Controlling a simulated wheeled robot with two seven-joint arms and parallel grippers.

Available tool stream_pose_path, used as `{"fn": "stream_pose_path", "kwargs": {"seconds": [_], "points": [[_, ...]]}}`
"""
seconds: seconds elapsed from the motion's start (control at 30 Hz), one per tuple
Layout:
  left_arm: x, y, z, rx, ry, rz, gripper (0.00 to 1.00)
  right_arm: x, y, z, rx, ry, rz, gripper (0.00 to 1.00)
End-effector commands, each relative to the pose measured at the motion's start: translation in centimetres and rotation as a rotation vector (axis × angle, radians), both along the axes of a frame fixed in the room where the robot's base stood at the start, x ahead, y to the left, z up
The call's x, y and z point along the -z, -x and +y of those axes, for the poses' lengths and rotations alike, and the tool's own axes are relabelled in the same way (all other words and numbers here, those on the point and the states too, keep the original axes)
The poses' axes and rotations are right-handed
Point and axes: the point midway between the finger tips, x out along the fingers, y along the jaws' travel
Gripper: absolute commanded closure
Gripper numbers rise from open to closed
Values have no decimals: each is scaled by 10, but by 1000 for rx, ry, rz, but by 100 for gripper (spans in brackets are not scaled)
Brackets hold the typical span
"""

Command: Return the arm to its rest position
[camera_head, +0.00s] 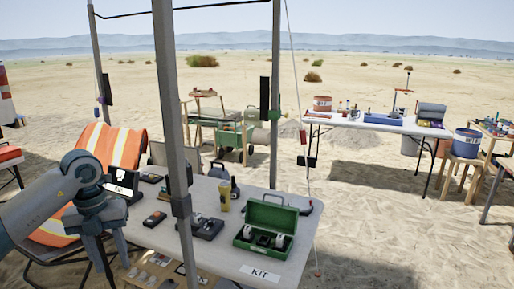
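My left gripper (112,268) hangs pointing down at the lower left of the head view, at the left end of the near white table (215,255). Its two fingers stand apart, and I see nothing held between them. My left arm (45,205) reaches in from the left edge, in front of an orange chair with pale stripes (122,148). My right arm and gripper are not in view.
An open green box (268,232), a yellow cup (224,194) and several dark devices are on the near table, behind a "KIT" label (260,273). A grey canopy pole (172,110) stands in front. A second white table (375,123) is farther right. Open sand lies between.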

Motion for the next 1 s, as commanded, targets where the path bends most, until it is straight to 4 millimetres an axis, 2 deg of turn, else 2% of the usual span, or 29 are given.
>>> {"fn": "stream_pose_path", "kwargs": {"seconds": [0.27, 0.47, 0.57, 0.77, 0.8, 0.9, 1.0], "points": [[21, 0, -34, 55, 121, 22, 60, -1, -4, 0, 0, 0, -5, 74], [44, 1, -76, 107, 284, 47, 60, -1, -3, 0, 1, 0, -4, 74], [58, 4, -106, 135, 403, 62, 60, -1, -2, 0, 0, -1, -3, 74], [85, 12, -197, 143, 816, 91, 60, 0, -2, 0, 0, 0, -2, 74], [88, 12, -214, 126, 911, 91, 60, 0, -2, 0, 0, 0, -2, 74], [92, 9, -249, 50, 1141, 84, 60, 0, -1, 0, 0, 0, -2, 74], [98, 0, -272, -74, 1348, 62, 60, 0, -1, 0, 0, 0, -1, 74]]}}
